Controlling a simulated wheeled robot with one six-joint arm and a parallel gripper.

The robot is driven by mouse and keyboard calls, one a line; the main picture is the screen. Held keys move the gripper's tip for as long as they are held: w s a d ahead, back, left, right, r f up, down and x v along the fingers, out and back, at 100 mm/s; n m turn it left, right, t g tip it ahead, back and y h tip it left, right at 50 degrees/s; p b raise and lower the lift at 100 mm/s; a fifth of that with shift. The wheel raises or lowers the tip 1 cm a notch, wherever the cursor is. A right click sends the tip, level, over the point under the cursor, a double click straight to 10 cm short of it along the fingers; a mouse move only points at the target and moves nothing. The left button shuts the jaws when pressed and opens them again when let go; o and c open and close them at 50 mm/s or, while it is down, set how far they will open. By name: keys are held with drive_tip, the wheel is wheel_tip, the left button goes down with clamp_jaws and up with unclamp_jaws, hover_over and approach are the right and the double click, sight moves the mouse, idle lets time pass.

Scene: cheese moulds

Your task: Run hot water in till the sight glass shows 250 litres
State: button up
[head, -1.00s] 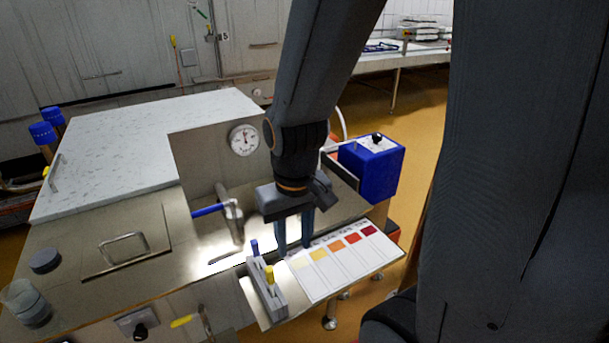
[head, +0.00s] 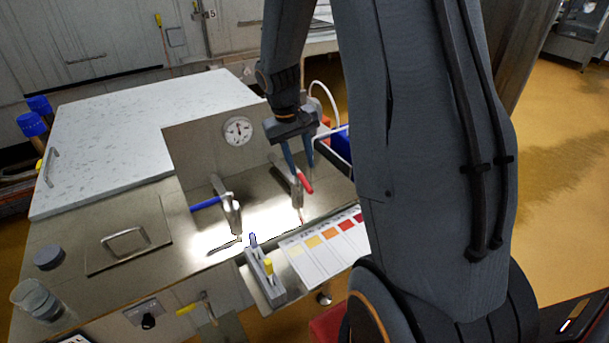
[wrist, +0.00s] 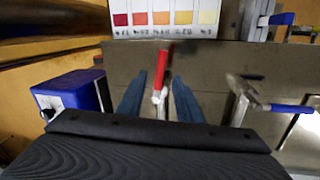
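A red-handled tap (head: 304,183) stands on the steel deck, and its red lever also shows in the wrist view (wrist: 163,66). My gripper (head: 298,160) is above and behind this lever in the head view, pointing down. In the wrist view its two blue-grey fingers (wrist: 159,98) are apart, with the tap between them in the picture; I see no grip on the lever. A blue-handled tap (head: 207,204) stands to the left, its blue lever also in the wrist view (wrist: 291,108). I cannot make out a sight glass or a litre reading.
A round dial gauge (head: 238,131) is on the steel panel behind the taps. A colour chart (head: 325,253) and a grey holder with blue and yellow sticks (head: 264,279) sit at the front edge. A blue box (wrist: 68,92) is beside the gripper. A pale lid (head: 130,130) covers the left.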

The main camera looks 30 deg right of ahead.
sight(306, 182)
drive_tip(key=shift+s+d+f+p, duration=0.1)
drive_tip(key=shift+d+f+p, duration=0.1)
drive_tip(key=shift+f, duration=0.8)
drive_tip(key=shift+w+d+f+p, duration=0.15)
drive_tip(key=shift+f+p, duration=0.1)
drive_tip(key=shift+f, duration=0.8)
drive_tip(key=shift+s+d+f+p, duration=0.15)
drive_tip(key=shift+d+f+p, duration=0.05)
drive_tip(key=shift+f, duration=0.8)
clamp_jaws()
